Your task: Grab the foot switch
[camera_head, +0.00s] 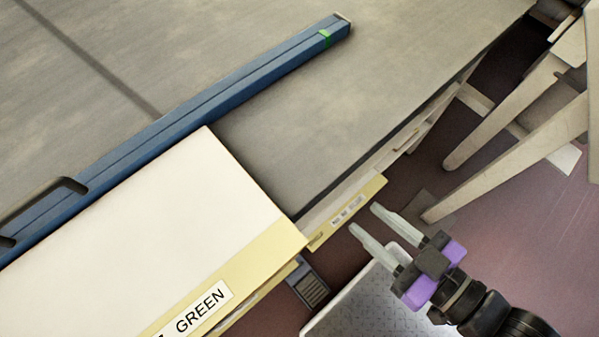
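What looks like the foot switch (311,290) is a small dark blue-grey block with a ribbed top. It is low near the floor, at bottom centre, just right of the yellow-edged panel, which seems to cover part of its left side. My gripper (364,219) is up and to the right of it, with two pale fingers and purple parts. The fingers are apart with nothing between them, and they point to the upper left, towards the yellow edge. The gripper is not touching the foot switch. The height between them is hard to judge.
A large grey surface (420,60) fills the upper part, crossed by a blue bar (255,80). A cream panel (150,210) labelled GREEN is at lower left. A metal checker plate (375,305) lies beside the switch. Pale legs (510,110) stand at right over reddish floor.

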